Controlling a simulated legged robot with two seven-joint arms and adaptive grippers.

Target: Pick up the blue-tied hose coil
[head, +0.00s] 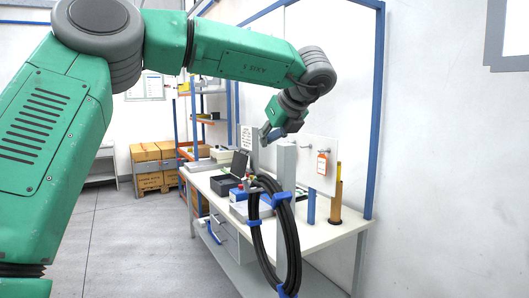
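The hose coil (290,240) is a large black loop with several blue ties. It hangs upright around or against a pale grey post (287,170) at the front of the workbench; its exact support is hidden. My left arm reaches over from the left. Its gripper (266,135) is above the bench, near the top of the post and well above the coil, apart from it. The fingers are small and seen from the side, so their opening is unclear. My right gripper is out of view.
The white workbench (340,232) holds a black open case (232,178), a blue-and-white device (240,207) and a brown upright cylinder (336,200). A white panel with an orange tag (322,164) stands behind. Cardboard boxes (150,158) are at the back left. The floor at left is clear.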

